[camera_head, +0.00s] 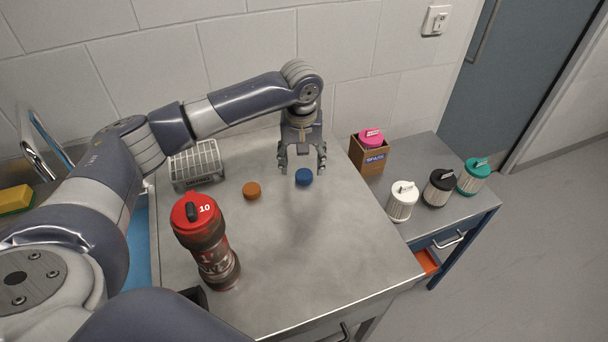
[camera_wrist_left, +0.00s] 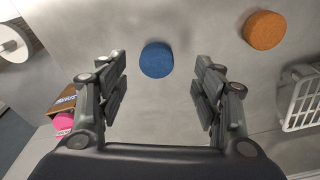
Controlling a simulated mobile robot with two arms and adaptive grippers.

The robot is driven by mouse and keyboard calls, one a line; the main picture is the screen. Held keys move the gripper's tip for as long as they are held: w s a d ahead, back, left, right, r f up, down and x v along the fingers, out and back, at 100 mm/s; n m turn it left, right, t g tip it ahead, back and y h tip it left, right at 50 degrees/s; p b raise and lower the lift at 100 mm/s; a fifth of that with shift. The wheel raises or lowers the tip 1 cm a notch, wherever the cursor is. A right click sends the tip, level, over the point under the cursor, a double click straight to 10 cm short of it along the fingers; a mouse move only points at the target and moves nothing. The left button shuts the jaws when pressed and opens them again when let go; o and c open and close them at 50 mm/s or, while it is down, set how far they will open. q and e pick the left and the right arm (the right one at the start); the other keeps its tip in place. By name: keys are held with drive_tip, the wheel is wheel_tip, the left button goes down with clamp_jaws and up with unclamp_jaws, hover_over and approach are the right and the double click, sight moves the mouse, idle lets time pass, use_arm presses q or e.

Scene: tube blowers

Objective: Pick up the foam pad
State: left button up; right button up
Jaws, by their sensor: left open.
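Two small round pads, which look like foam, lie flat on the metal worktop. The blue pad (camera_head: 304,177) is at the middle of the back part, and the orange pad (camera_head: 252,190) is to its left. My left gripper (camera_head: 302,166) is open and empty, pointing down above the blue pad. In the left wrist view the blue pad (camera_wrist_left: 157,60) shows between the two open fingers (camera_wrist_left: 161,78), apart from both. The orange pad (camera_wrist_left: 264,30) is off to the right there. My right gripper is not in view.
A white rack (camera_head: 196,165) stands at the back left, and a large red-capped tube (camera_head: 207,240) stands at the front left. A yellow sponge (camera_head: 15,198) lies far left. The worktop's front right is clear.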

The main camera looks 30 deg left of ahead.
sight(304, 174)
use_arm(q)
drive_tip(key=shift+w+f+p, duration=0.25)
drive_tip(key=shift+f, duration=0.9)
drive_tip(key=shift+w+f+p, duration=0.2)
drive_tip(key=shift+f, duration=0.95)
drive_tip(key=c, duration=0.8)
